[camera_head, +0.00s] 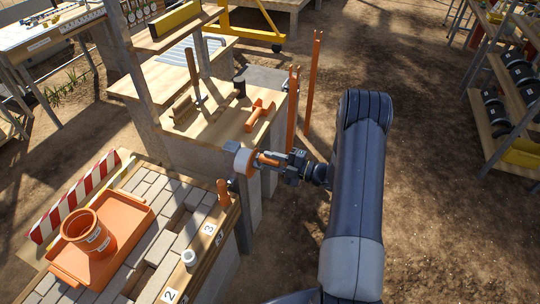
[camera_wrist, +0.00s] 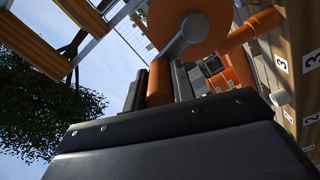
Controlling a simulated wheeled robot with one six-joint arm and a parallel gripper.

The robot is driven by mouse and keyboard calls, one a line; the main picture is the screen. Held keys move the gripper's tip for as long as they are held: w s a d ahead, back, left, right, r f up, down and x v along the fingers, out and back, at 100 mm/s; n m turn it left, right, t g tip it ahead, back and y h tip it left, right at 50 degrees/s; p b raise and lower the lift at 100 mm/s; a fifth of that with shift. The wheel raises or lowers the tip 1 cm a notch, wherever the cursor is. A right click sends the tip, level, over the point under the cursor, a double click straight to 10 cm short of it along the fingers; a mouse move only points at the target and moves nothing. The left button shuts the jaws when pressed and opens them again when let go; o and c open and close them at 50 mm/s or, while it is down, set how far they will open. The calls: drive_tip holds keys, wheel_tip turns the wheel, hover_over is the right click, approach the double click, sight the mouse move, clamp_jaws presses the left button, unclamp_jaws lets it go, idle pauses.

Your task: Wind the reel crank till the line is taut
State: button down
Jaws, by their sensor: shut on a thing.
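The reel (camera_head: 244,162) is an orange disc with a pale drum, mounted at the end of the wooden bench. In the wrist view the orange disc (camera_wrist: 212,22) shows at the top with a grey crank arm (camera_wrist: 182,38) across it. The orange crank handle (camera_head: 268,159) sticks out toward my gripper (camera_head: 276,161). My gripper is shut on this handle (camera_wrist: 160,75), with a dark finger on each side of it in the wrist view. I cannot make out the line, so its tension cannot be told.
A brick-topped bench (camera_head: 150,255) with an orange tray (camera_head: 70,262) and bucket (camera_head: 92,232) stands at the lower left. Orange posts (camera_head: 312,90) rise just behind the reel. Open dirt ground lies to the right, up to a shelf (camera_head: 500,120).

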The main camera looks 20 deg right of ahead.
drive_tip(key=shift+w+d+m+p, duration=0.2)
drive_tip(key=shift+w+m+p, duration=0.1)
drive_tip(key=shift+m, duration=0.4)
drive_tip(key=c, duration=1.2)
unclamp_jaws()
drive_tip(key=shift+o, duration=0.2)
drive_tip(key=b+v, duration=0.2)
drive_tip(key=v, duration=0.9)
drive_tip(key=shift+w, duration=0.15)
